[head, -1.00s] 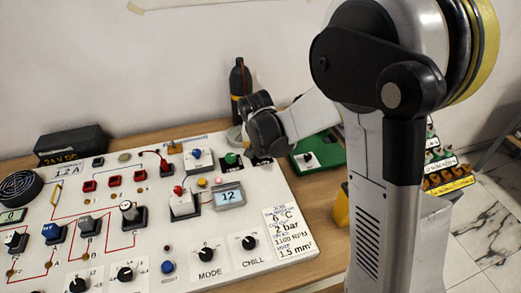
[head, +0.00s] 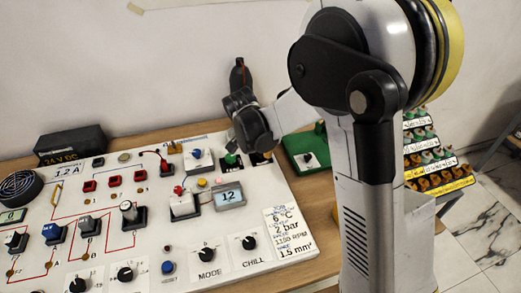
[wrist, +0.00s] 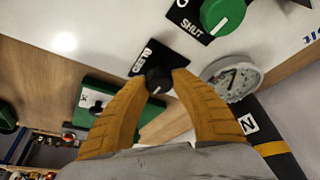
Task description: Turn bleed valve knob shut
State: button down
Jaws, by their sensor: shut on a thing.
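The bleed valve knob (wrist: 158,80) is small and black with a short white mark, on a black plate lettered BLEED, partly cut off in the wrist view. My gripper (wrist: 160,84) has its two orange fingers on either side of this knob and is shut on it. The knob's white mark points down toward the gripper's palm. In the head view my gripper (head: 262,156) is at the board's back right edge, and its wrist hides most of the knob.
A green knob (wrist: 221,12) on a plate lettered SHUT is beside it. A round dial gauge (wrist: 232,78) and a dark bottle with a yellow band (wrist: 272,148) stand close to the right finger. A green box (wrist: 93,101) lies to the left. The control board (head: 130,255) holds several knobs and switches.

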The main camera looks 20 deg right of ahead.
jog(key=c, duration=1)
grip_release()
jog(key=v, duration=1.2)
jog(key=shift+d, duration=0.1)
